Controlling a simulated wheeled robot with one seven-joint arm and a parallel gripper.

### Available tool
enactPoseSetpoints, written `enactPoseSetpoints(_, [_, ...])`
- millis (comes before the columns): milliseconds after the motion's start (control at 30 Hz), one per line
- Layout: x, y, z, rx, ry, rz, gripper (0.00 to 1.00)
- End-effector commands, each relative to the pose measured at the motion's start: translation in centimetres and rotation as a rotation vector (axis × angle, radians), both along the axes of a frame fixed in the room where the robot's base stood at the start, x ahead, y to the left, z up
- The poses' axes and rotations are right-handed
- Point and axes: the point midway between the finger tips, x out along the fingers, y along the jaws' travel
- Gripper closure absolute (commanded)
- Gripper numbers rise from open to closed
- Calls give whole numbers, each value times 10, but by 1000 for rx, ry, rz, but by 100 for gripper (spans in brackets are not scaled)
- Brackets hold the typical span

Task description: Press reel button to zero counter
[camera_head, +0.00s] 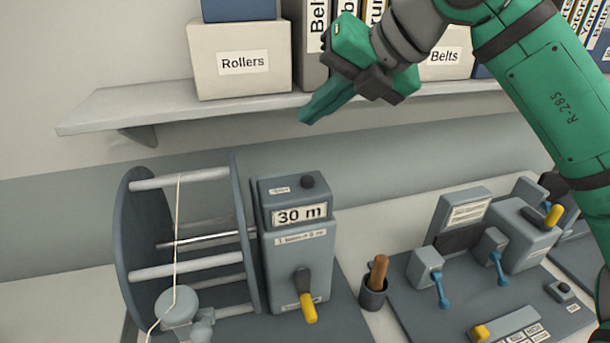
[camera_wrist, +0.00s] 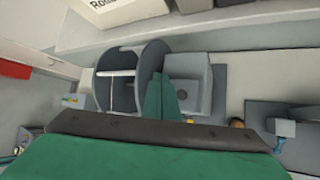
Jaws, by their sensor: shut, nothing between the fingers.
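The reel counter (camera_head: 289,249) is a grey box on the bench beside the large reel (camera_head: 130,250). Its display (camera_head: 299,215) reads 30 m. A dark round button (camera_head: 307,181) sits on its top face. A yellow-tipped lever (camera_head: 307,309) is on its front. My gripper (camera_head: 306,119) is green, shut and empty, above the counter and apart from it, in front of the shelf edge. In the wrist view my gripper (camera_wrist: 160,82) points toward the gap between the reel (camera_wrist: 107,80) and the counter box (camera_wrist: 187,67); the button cannot be made out there.
A shelf (camera_head: 190,108) with a Rollers box (camera_head: 240,85) and binders runs behind my gripper. A pot with a wooden handle (camera_head: 374,292) stands right of the counter. A panel with blue levers (camera_head: 440,290) lies further right. A thread (camera_head: 177,240) crosses the reel.

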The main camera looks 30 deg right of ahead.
Motion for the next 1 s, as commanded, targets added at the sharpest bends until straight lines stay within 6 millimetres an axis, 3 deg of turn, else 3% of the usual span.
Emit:
enactPoseSetpoints(267, [1,3,-19,1,0,6,100])
enactPoseSetpoints(700, [2,3,-72,2,1,6,100])
enactPoseSetpoints(1000, [2,3,-87,2,-1,7,100])
